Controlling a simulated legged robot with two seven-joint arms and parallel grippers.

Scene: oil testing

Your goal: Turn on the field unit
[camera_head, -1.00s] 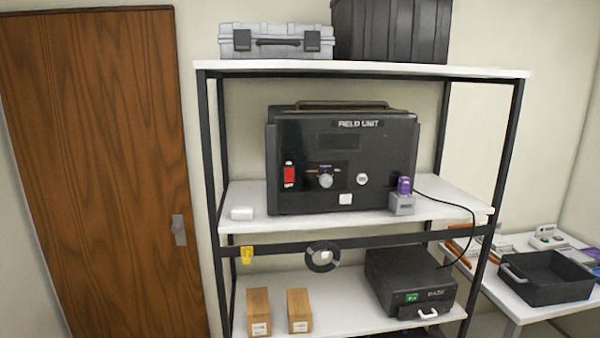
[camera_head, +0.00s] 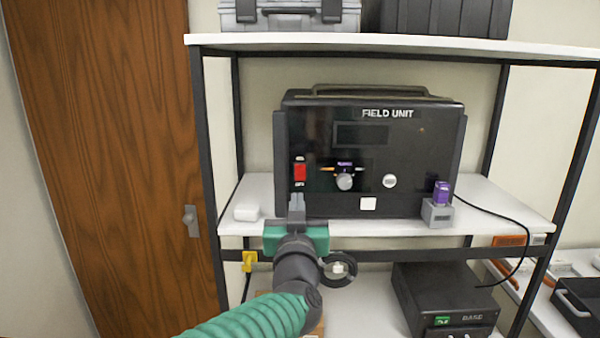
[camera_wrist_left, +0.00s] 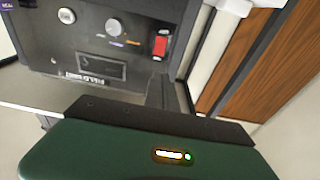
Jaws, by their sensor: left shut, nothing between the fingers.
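The black field unit (camera_head: 370,150) stands on the middle shelf, with a dark display and a red power switch (camera_head: 300,172) at the left of its front. A round knob (camera_head: 345,182) sits right of the switch. My left gripper (camera_head: 297,200) is shut and empty, its fingertips just below the switch in the head view; whether they touch the unit I cannot tell. In the left wrist view the red switch (camera_wrist_left: 160,43) shows beyond the dark finger (camera_wrist_left: 155,90), apart from it in the picture. My right gripper is not in view.
A small white box (camera_head: 247,212) lies at the left on the shelf (camera_head: 500,212). A black base unit (camera_head: 440,300) is below. A wooden door (camera_head: 110,150) is at the left.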

